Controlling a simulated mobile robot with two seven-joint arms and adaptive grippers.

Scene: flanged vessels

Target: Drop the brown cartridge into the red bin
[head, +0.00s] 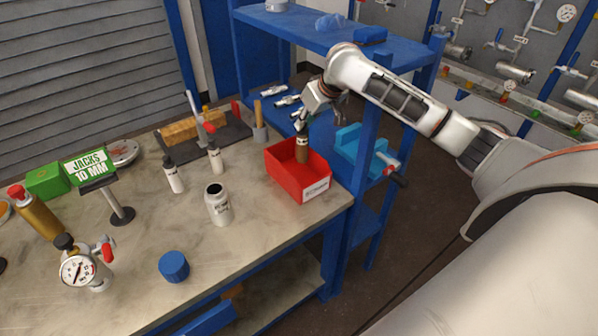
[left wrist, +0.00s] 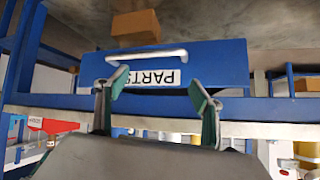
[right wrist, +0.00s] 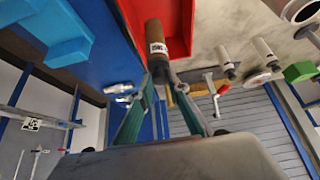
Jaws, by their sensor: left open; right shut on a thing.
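The brown cartridge (head: 302,152) is upright, with its lower part inside the outline of the red bin (head: 318,188) on the workbench. My right gripper (head: 302,126) is shut on its upper end from above. In the right wrist view, the cartridge (right wrist: 155,36) with a white label extends from the fingertips (right wrist: 161,76) against the red bin (right wrist: 183,14). Whether its lower end touches the bin floor is hidden. My left gripper (left wrist: 156,84) is open and empty, with a blue drawer marked PARTS (left wrist: 225,67) beyond it; it is not seen in the head view.
A blue shelf rack (head: 365,140) stands right of the bin, with a light-blue container (head: 349,142). A white jar (head: 217,205), small white bottles (head: 173,176) and a blue cap (head: 174,267) stand left of the bin. Bare bench (head: 262,220) lies in front.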

